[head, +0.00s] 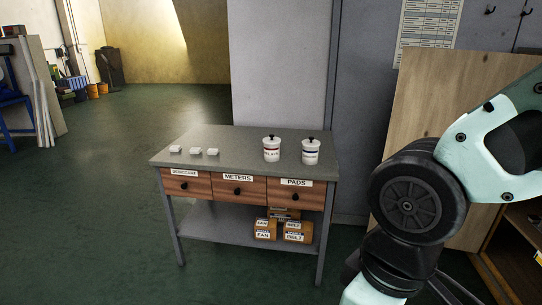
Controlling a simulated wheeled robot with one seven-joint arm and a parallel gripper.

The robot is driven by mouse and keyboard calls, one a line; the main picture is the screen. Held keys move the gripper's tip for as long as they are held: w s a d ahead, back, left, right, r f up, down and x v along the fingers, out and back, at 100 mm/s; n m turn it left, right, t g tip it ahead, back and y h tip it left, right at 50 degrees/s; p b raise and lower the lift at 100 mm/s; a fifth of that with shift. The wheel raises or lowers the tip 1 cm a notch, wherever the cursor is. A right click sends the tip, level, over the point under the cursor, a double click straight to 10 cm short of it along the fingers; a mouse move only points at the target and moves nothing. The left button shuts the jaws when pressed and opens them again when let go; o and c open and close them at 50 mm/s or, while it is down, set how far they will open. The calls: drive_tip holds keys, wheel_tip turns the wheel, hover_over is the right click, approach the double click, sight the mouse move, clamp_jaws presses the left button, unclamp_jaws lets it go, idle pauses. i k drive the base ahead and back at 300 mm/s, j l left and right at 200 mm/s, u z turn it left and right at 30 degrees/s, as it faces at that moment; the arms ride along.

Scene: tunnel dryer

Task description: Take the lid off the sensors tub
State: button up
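Two white tubs stand upright on the right part of a grey-topped table (235,140). My arm is at the right of the picture, apart from the table and tubs. My gripper is not visible.
Several small white blocks (195,151) sit at the table's left. Its drawers read DESICCANT, METERS and PADS (296,194). Boxes marked FAN and BELT (294,231) lie on the lower shelf. A wooden panel (440,90) stands at right. The green floor (110,170) at left is clear.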

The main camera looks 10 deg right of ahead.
sight(311, 142)
drive_tip(key=i+u, duration=0.15)
drive_tip(key=i, duration=0.4)
drive_tip(key=i+u, duration=0.15)
drive_tip(key=i, duration=0.45)
drive_tip(key=i+l+u, duration=0.1)
drive_tip(key=i, duration=0.45)
drive_tip(key=i+l+u, duration=0.15)
drive_tip(key=i, duration=0.4)
